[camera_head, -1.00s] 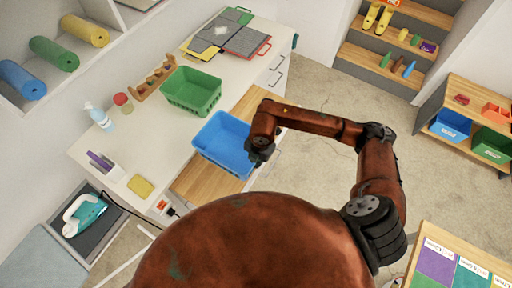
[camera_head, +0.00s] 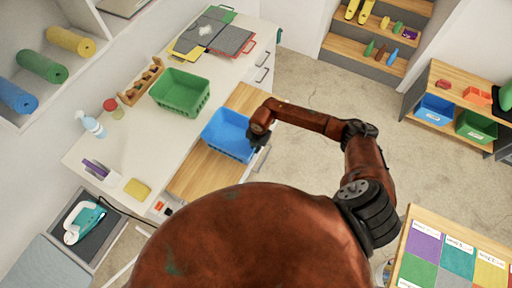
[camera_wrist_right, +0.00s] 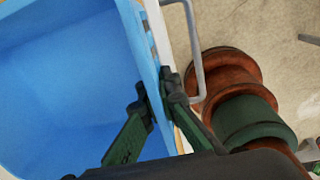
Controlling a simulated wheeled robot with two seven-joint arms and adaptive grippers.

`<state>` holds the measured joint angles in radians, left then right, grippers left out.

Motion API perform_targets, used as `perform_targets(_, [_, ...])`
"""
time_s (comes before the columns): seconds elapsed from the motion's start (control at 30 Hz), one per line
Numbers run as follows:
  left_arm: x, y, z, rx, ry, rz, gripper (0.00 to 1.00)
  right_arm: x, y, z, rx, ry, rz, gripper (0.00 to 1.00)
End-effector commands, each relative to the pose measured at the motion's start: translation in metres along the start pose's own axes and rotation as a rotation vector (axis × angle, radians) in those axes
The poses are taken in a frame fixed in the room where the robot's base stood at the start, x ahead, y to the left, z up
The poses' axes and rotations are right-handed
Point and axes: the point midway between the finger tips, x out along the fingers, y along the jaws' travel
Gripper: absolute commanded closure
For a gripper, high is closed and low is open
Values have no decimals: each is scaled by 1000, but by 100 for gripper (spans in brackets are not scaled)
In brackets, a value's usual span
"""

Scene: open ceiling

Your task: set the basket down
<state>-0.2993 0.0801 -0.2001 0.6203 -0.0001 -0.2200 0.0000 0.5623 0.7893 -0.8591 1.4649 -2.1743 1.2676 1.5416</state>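A blue basket (camera_head: 229,132), open at the top, is over the wooden strip (camera_head: 193,181) beside the white counter. My right gripper (camera_head: 259,137) is at its right wall. In the right wrist view the two dark green fingers (camera_wrist_right: 160,88) straddle the wall of the blue basket (camera_wrist_right: 62,85), one inside and one outside, and pinch it. The inside of the basket looks empty. Its underside is hidden, so I cannot tell whether it touches the wood. My left gripper is not in view.
A green basket (camera_head: 181,92) stands close to the blue one on the white counter (camera_head: 135,145). A yellow sponge (camera_head: 137,188), a white holder and a spray bottle (camera_head: 92,125) are to the left. Bare wood lies above and below the blue basket. Drawer handles line the counter's right side.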

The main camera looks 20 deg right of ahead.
Motion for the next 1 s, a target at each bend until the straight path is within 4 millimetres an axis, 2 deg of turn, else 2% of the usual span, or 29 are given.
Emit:
perform_targets(0.37, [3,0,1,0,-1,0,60,6,0,0,0,0,0,100])
perform_targets(0.4, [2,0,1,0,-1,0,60,5,-1,0,0,0,0,95])
perform_targets(0.63, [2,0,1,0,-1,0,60,4,-1,0,0,0,0,79])
perform_targets(1.0, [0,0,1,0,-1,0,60,-1,0,0,-1,-1,1,78])
